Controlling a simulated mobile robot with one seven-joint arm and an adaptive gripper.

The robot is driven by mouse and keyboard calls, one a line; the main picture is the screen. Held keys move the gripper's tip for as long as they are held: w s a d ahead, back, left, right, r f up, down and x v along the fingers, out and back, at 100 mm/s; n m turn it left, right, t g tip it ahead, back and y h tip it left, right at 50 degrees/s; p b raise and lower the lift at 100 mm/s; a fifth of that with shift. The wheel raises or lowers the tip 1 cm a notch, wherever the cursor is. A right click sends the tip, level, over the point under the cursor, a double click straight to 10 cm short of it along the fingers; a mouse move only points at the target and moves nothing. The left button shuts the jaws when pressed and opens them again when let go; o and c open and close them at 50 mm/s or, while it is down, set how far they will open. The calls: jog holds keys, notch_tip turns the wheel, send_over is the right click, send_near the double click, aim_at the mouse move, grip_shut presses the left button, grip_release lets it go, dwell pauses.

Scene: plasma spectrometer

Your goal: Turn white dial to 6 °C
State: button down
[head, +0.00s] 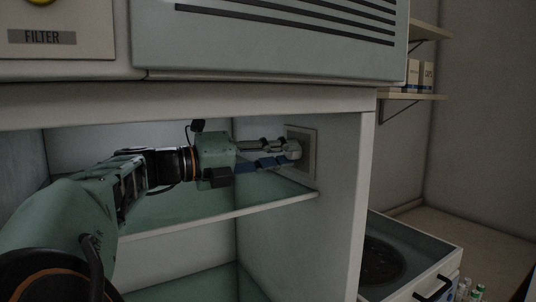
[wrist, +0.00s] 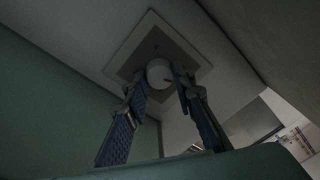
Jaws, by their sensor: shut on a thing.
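The white dial (wrist: 158,73) sits on a square plate (wrist: 172,42) on the inner side wall of the cabinet. In the head view the plate (head: 309,152) shows on the right inner wall, and my gripper's fingers mostly cover the dial. My gripper (head: 290,151) reaches sideways into the cabinet with its fingertips at the plate. In the wrist view my gripper (wrist: 160,85) has a blue-padded finger on either side of the dial and is shut on it. The scale and any numbers are too dark to read.
A glass shelf (head: 220,211) lies just below my gripper inside the cabinet. The cabinet's right side wall (head: 345,200) and the grey vented housing (head: 270,40) above bound the space. An open drawer (head: 410,255) stands outside at lower right.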

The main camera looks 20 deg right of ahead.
jog(key=shift+n, duration=2.3)
jog(key=c, duration=1.6)
grip_release()
jog(key=shift+a, duration=0.1)
jog(key=a, duration=0.5)
jog(key=s+a, duration=0.1)
jog(key=a, duration=0.1)
jog(key=shift+a+f, duration=0.1)
jog(key=shift+a, duration=0.1)
jog(key=shift+w, duration=0.1)
